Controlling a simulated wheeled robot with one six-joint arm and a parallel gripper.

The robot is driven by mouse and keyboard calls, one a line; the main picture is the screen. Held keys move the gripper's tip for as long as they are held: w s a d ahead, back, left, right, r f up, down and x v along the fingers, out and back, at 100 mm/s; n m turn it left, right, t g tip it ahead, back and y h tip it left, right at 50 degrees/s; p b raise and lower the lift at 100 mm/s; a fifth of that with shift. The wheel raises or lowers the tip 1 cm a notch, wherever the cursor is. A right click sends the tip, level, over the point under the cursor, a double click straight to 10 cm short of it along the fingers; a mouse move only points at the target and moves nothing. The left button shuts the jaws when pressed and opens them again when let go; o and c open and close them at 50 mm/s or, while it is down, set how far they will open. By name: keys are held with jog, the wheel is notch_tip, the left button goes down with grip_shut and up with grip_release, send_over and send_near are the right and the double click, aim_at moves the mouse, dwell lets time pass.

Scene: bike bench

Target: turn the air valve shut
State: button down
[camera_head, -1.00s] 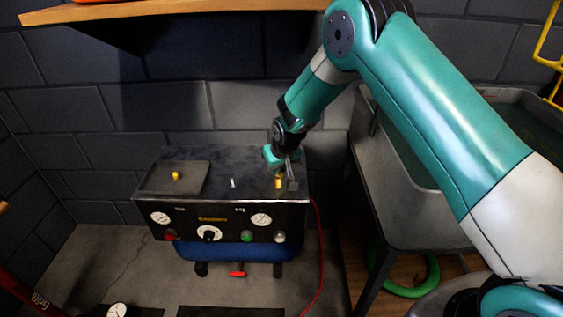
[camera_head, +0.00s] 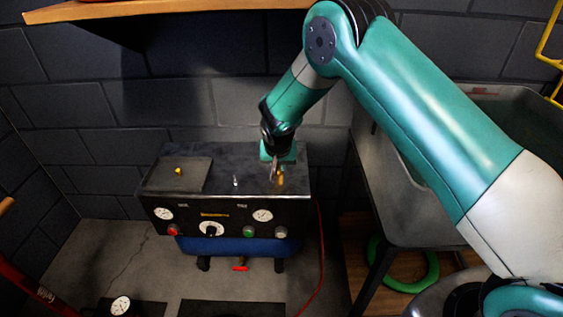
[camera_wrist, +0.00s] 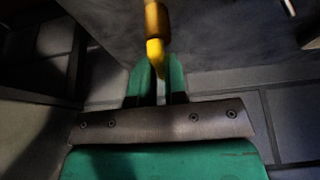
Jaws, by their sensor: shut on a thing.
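The air valve has a yellow handle (camera_wrist: 154,50) and a brass-coloured stem (camera_wrist: 156,18) in the wrist view. In the head view the valve (camera_head: 281,181) is a small yellow piece on the right part of the compressor's dark top. My gripper (camera_head: 274,174) points down at it from above. In the wrist view the fingers of my gripper (camera_wrist: 157,78) are shut on the yellow handle, one on each side. The fingers and arm partly hide the valve in the head view.
The black compressor unit (camera_head: 185,212) has gauges, knobs and a blue tank (camera_head: 240,246) below. A small yellow knob (camera_head: 178,170) and a thin pale pin (camera_head: 236,182) stand on its top. A grey basin stand (camera_head: 420,225) is at right, a wooden shelf (camera_head: 150,10) above.

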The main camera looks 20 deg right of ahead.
jog(key=shift+d, duration=0.2)
jog(key=c, duration=1.2)
grip_release()
jog(key=shift+o, duration=0.2)
jog(key=shift+a, duration=0.1)
jog(key=shift+r, duration=0.1)
jog(key=p+v, duration=0.2)
jog(key=v, duration=1.5)
jog(key=shift+r, duration=0.2)
